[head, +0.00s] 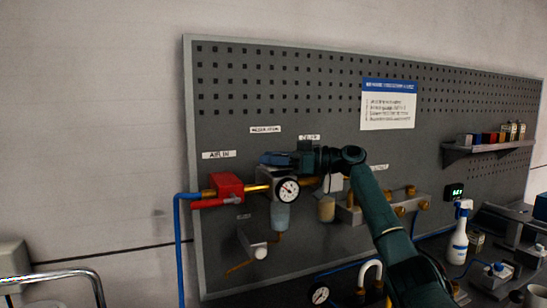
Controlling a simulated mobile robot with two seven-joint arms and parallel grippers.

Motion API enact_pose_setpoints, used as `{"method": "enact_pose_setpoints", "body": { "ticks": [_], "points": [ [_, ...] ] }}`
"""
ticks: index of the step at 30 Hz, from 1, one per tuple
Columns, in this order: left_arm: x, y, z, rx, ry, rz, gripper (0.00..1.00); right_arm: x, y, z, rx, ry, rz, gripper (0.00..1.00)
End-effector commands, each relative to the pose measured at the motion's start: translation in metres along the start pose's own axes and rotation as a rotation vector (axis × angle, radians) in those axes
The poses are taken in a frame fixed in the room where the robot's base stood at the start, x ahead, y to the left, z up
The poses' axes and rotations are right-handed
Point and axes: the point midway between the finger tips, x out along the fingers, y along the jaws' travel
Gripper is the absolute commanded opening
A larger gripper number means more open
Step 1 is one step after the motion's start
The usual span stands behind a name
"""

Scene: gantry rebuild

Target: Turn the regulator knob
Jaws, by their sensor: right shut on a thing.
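The regulator is mounted on the pegboard, with a round white-faced pressure gauge (288,190) on its front and a clear bowl (280,216) below. My right gripper (276,159) reaches in from the right and is shut at the top of the regulator, where the knob sits. The knob is mostly hidden by the fingers, so its turn position cannot be read. The gauge needle is too small to read exactly. My left gripper is out of view.
A red valve (227,186) with a blue hose (178,245) is left of the regulator. A brass-fitted manifold (385,208) is to the right, behind my arm. A spray bottle (459,232) and a shelf (487,147) with small boxes stand further right.

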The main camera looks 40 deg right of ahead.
Motion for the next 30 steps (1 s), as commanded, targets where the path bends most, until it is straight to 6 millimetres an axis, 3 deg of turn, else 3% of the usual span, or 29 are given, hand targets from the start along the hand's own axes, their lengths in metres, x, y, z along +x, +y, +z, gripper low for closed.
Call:
{"method": "enact_pose_setpoints", "body": {
  "ticks": [9, 10, 18, 26, 30],
  "points": [
    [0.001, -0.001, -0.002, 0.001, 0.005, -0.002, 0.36, 0.0, 0.0, 0.0, 0.001, -0.001, -0.001, 0.15],
    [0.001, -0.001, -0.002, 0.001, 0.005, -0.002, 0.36, 0.0, 0.0, 0.0, 0.001, -0.001, -0.001, 0.38],
    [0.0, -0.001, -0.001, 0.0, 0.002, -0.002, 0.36, 0.0, 0.0, 0.0, 0.0, -0.001, 0.0, 0.59],
    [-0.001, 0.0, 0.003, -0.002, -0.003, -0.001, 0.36, -0.002, 0.0, 0.001, 0.0, -0.001, 0.001, 0.59],
    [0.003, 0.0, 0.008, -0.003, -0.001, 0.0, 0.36, -0.017, 0.001, 0.003, -0.001, -0.001, 0.002, 0.59]
  ]
}}
